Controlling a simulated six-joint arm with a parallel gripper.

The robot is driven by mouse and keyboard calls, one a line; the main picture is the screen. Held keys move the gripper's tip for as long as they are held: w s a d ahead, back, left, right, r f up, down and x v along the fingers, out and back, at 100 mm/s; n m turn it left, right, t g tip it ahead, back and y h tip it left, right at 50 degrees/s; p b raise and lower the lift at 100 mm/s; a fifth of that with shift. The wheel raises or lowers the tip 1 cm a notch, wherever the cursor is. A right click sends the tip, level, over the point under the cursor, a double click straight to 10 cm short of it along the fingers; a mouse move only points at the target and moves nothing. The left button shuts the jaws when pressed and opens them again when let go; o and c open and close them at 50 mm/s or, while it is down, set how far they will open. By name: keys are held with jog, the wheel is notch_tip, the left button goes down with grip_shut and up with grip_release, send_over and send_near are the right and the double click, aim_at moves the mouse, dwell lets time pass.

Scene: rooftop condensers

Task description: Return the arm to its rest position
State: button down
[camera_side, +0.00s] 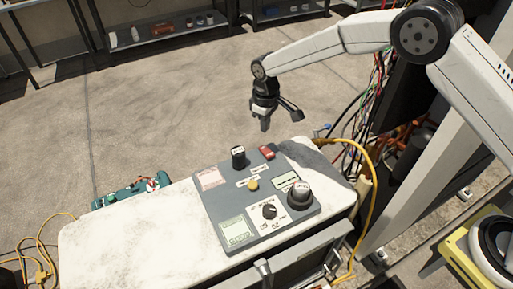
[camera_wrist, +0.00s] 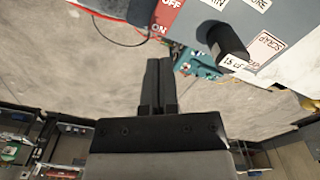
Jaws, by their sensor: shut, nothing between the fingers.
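My gripper (camera_side: 265,122) hangs in the air in the side view, past the far edge of the worktop and over the open floor. Its fingers show shut and empty in the wrist view (camera_wrist: 158,65). My arm reaches in from the upper right. The grey control panel (camera_side: 262,200) lies on the white worktop (camera_side: 125,240), below and nearer the camera than my gripper. The panel's black handle (camera_side: 238,157) and red switch (camera_side: 266,152) are nearest to my gripper, which appears apart from both. In the wrist view the black handle (camera_wrist: 225,40) is to the right of the fingers.
Loose coloured wires (camera_side: 385,100) and a yellow cable (camera_side: 372,190) run beside the right end of the worktop. A green toolbox (camera_side: 132,192) sits on the floor at the left. Shelves (camera_side: 165,30) stand at the back. The floor between is clear.

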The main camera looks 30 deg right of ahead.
jog(key=s+d+r+m+t, duration=0.1)
jog(key=s+d+r+m, duration=0.2)
jog(key=s+d+r, duration=0.65)
jog(key=s+d+m, duration=0.1)
jog(key=s+d, duration=0.3)
jog(key=s, duration=0.4)
jog(key=s+d+m+t, duration=0.1)
jog(key=s+d, duration=0.3)
jog(key=s, duration=0.5)
jog(key=shift+f+m+t, duration=0.15)
jog(key=shift+m+t, duration=0.15)
jog(key=shift+m, duration=0.2)
